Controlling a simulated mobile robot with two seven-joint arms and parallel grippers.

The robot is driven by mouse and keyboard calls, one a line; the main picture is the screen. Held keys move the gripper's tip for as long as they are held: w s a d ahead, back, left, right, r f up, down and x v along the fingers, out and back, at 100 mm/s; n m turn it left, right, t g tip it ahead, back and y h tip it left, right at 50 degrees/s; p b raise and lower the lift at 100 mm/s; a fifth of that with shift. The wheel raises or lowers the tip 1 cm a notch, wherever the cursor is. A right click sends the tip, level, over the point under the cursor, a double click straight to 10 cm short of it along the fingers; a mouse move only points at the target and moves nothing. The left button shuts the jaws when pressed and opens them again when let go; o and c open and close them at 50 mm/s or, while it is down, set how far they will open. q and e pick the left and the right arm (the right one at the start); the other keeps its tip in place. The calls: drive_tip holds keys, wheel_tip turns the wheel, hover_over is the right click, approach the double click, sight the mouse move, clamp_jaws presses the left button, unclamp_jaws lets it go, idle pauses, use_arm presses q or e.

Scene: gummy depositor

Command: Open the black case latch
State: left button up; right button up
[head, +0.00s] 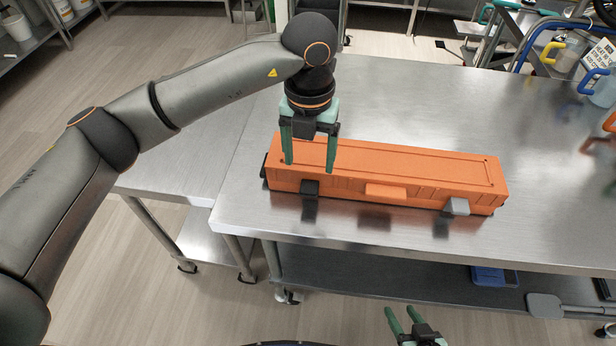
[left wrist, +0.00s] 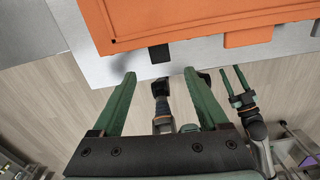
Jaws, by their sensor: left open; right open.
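A long orange case (head: 385,172) lies on the steel table, its lid down. On its front side is a black latch (head: 310,188) toward the left and a grey latch (head: 457,206) toward the right. My right gripper (head: 402,322) is open and empty, low in front of the table.
A lower shelf holds a blue tray (head: 490,276). Jugs with coloured handles (head: 553,52) stand at the right on the far side. A lower side table adjoins at left.

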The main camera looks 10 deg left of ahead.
sight(309, 189)
use_arm(q)
wheel_tip(309, 189, down, 8)
drive_tip(key=shift+r+p, duration=0.1)
drive_tip(key=shift+p, duration=0.35)
drive_tip(key=shift+c, duration=0.3)
clamp_jaws()
